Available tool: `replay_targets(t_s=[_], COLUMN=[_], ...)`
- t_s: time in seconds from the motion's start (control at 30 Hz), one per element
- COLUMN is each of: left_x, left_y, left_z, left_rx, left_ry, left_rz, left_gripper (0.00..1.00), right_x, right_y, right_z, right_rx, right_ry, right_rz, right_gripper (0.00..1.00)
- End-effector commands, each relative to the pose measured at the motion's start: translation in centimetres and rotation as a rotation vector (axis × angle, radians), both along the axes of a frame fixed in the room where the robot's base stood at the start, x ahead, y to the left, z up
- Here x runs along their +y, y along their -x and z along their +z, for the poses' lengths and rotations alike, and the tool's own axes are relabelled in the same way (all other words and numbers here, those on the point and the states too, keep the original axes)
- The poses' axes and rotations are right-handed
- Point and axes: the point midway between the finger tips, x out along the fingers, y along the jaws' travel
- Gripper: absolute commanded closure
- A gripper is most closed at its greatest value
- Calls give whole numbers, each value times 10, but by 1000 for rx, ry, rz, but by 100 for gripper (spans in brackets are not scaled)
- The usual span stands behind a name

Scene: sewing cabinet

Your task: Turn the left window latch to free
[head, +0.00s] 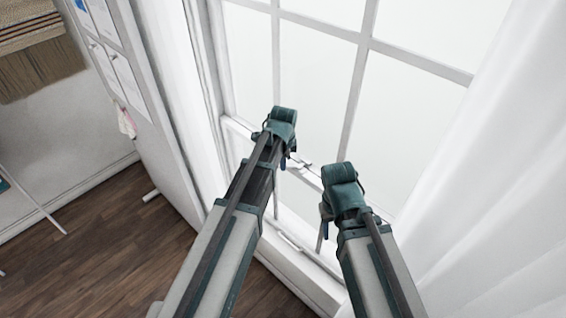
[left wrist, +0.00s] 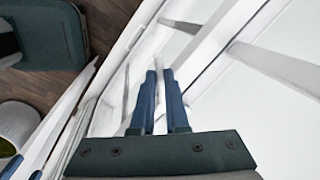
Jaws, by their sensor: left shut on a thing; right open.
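The white window (head: 315,70) has a rail with a small pale latch (head: 301,164) on it, just right of my left gripper's tips. My left gripper (head: 287,158) is at this rail, its jaws mostly hidden behind its own wrist. In the left wrist view its two blue fingers (left wrist: 160,76) are shut on a narrow whitish piece (left wrist: 159,95), which looks like the latch's lever. How far the lever is turned cannot be made out. My right gripper (head: 322,222) is open and empty, lower and to the right, in front of the lower sash.
A white curtain (head: 500,200) hangs at the right. A white cabinet side (head: 125,80) with papers stands at the left. Wooden floor (head: 110,260) lies below. A round white container (left wrist: 18,125) with something green inside shows in the left wrist view.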

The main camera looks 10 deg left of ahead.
Motion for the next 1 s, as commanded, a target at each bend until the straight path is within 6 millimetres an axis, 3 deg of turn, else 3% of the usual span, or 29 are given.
replay_targets(t_s=[0.67,1.0], left_x=[0,-4], left_y=[1,10], left_z=[0,0], left_rx=[0,-1], left_ry=[1,0], left_rz=[9,176], left_gripper=[100,100], right_x=[0,0], right_y=[0,0], right_z=[0,0], right_rx=[0,0], right_ry=[0,0], right_rz=[0,0], right_gripper=[54,54])
